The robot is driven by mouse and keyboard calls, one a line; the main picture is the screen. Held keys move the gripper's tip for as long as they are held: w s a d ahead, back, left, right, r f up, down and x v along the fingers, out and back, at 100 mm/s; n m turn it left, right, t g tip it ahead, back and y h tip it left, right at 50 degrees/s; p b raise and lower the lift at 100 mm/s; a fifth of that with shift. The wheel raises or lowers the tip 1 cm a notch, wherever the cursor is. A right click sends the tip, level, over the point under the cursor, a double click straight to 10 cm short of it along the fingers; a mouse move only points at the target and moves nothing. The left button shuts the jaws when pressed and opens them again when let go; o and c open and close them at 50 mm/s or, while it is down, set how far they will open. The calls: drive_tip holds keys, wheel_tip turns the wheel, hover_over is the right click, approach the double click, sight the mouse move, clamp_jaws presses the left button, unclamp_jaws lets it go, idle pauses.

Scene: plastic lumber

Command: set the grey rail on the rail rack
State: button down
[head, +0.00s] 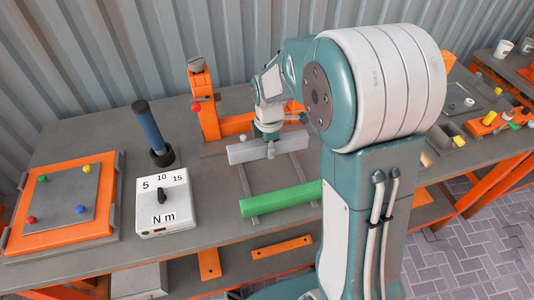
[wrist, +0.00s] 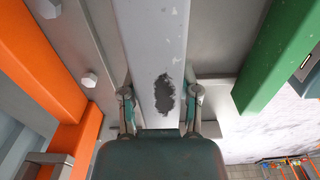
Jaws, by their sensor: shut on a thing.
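The grey rail (head: 248,152) is a long light bar lying level from left to right at the back of the rail rack (head: 249,184), which shows as thin grey bars on the bench. My gripper (head: 271,151) points down and is shut on the rail near its middle. In the wrist view my gripper (wrist: 158,105) has a finger on each side of the rail (wrist: 152,40), which has a dark worn patch. I cannot tell whether the rail touches the rack. My arm hides part of the rack's right side.
A green rail (head: 280,200) lies in front, parallel and apart. An orange upright stand (head: 205,105) is close behind. A torque box (head: 165,203), a blue-handled tool (head: 149,130) and an orange-framed panel (head: 62,205) stand left. Bare bench (head: 212,180) shows left of the rack.

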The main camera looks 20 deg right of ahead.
sight(267, 162)
drive_tip(key=shift+w+f, duration=0.8)
drive_tip(key=shift+f, duration=0.1)
wheel_tip(267, 162, down, 3)
drive_tip(key=shift+w+f, duration=0.1)
drive_tip(key=shift+c, duration=1.6)
unclamp_jaws()
drive_tip(key=shift+f, duration=0.1)
